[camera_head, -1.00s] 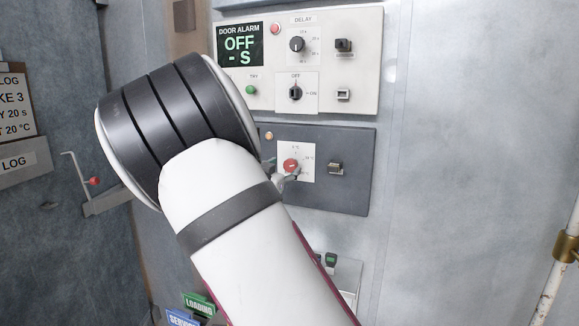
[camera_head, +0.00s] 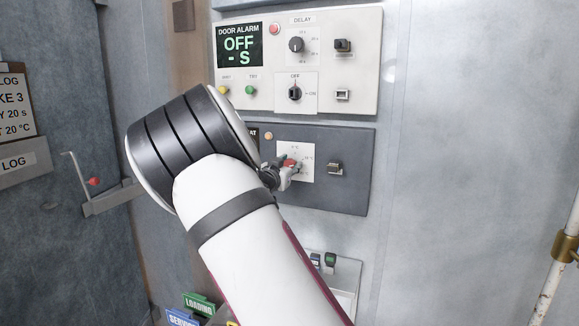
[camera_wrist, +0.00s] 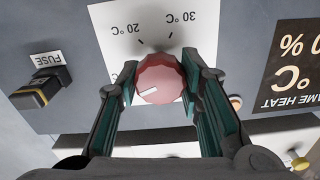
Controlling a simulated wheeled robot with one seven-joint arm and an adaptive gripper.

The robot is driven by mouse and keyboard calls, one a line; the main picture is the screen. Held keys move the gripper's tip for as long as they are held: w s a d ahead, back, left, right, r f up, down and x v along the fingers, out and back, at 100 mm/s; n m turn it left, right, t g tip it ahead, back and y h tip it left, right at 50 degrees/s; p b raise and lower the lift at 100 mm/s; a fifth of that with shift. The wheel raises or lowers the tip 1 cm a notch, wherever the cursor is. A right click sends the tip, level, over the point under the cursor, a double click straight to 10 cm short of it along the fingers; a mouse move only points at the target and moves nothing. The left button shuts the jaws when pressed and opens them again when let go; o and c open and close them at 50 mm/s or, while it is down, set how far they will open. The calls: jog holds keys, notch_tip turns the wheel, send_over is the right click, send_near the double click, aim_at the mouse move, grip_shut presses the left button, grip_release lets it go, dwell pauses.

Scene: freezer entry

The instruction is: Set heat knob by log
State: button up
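The red heat knob (camera_wrist: 161,78) sits on a white scale plate (camera_wrist: 107,38) in the wrist view, which shows the panel upside down. Its white mark points to the lower left there; 20 °C and 30 °C print lies above it. My gripper (camera_wrist: 159,82) has one finger on each side of the knob. Both fingertips look very close to its edges; I cannot tell whether they press on it. In the head view my gripper (camera_head: 283,172) is at the dark grey heat panel (camera_head: 345,192) and partly covers the knob. The log (camera_head: 15,105) at far left is cut off, with "20 °C" showing.
A fuse switch (camera_head: 335,168) is right of the knob. The white door alarm panel (camera_head: 365,60) above carries a delay knob (camera_head: 296,45), another rotary switch (camera_head: 294,93) and buttons; its display reads OFF. A lever with a red knob (camera_head: 94,182) is at left.

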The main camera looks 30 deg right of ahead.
jog(key=shift+m, duration=0.3)
jog(key=m+b, duration=0.1)
jog(key=m, duration=0.2)
jog(key=shift+d, duration=0.1)
jog(key=m+b, duration=0.2)
jog(key=m, duration=0.2)
jog(key=shift+f, duration=0.1)
jog(key=m+b, duration=0.3)
jog(key=m, duration=0.1)
jog(key=shift+f, duration=0.1)
jog(key=shift+s+m+b, duration=0.1)
jog(key=shift+m+b, duration=0.95)
jog(key=shift+m, duration=0.05)
jog(key=o, duration=1.2)
jog(key=shift+c, duration=0.2)
